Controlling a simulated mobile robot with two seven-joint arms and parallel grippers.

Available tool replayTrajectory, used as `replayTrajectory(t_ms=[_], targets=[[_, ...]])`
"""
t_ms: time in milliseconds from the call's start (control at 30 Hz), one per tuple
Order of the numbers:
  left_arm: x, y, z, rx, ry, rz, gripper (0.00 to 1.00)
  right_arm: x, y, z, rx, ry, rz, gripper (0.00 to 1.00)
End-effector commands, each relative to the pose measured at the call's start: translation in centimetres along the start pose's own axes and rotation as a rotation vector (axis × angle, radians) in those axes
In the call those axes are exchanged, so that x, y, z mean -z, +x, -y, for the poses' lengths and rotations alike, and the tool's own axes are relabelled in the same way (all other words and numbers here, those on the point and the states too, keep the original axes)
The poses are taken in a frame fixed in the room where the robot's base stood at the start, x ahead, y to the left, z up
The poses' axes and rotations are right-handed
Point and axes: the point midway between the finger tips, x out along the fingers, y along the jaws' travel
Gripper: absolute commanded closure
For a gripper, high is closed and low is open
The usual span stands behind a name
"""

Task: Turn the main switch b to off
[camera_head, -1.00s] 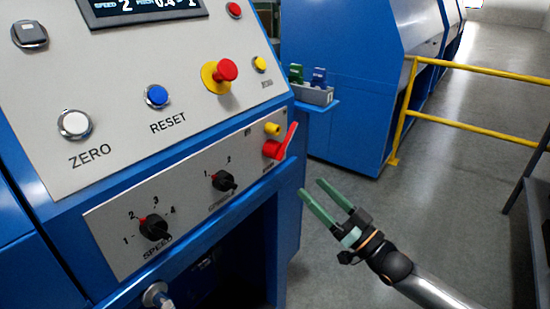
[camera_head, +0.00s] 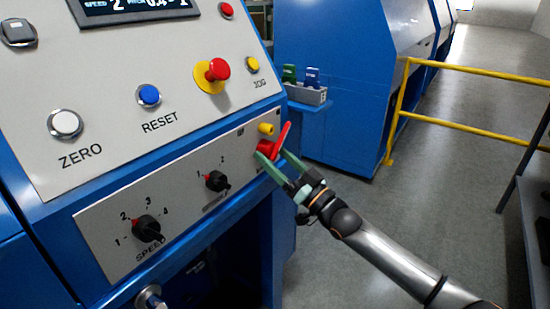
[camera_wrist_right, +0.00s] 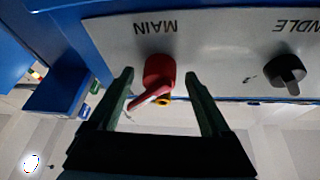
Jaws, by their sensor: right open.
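The main switch is a red rotary handle (camera_head: 281,138) at the right end of the lower grey panel, with its lever tilted up to the right in the head view. In the right wrist view the red switch (camera_wrist_right: 158,80) sits under the upside-down label MAIN, between and just beyond the fingertips. My right gripper (camera_head: 268,162) is open, its green fingers reaching to either side of the switch. In the right wrist view the two fingers (camera_wrist_right: 160,85) are apart, with no clear contact on the handle. My left gripper is not in view.
A small yellow part (camera_head: 266,128) sits just above the switch. Black selector knobs (camera_head: 217,181) are to its left on the panel. A red emergency button (camera_head: 217,70) is above. A yellow railing (camera_head: 470,72) stands at right over open floor.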

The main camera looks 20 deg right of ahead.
Motion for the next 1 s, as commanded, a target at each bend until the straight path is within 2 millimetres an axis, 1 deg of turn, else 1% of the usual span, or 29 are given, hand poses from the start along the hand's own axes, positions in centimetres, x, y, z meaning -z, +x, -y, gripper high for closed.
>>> replayTrajectory(t_ms=[167, 200, 900, 1000], targets=[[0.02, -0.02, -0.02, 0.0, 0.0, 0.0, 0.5, -0.03, 0.0, 0.0, 0.0, 0.001, 0.001, 0.18], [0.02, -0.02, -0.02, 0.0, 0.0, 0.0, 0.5, -0.03, -0.01, 0.0, 0.0, 0.001, 0.0, 0.2], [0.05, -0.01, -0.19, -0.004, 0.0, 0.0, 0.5, -0.04, -0.05, -0.01, 0.0, 0.0, 0.0, 0.99], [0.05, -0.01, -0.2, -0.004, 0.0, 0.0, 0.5, -0.04, -0.05, -0.01, 0.0, 0.0, 0.0, 1.0]])
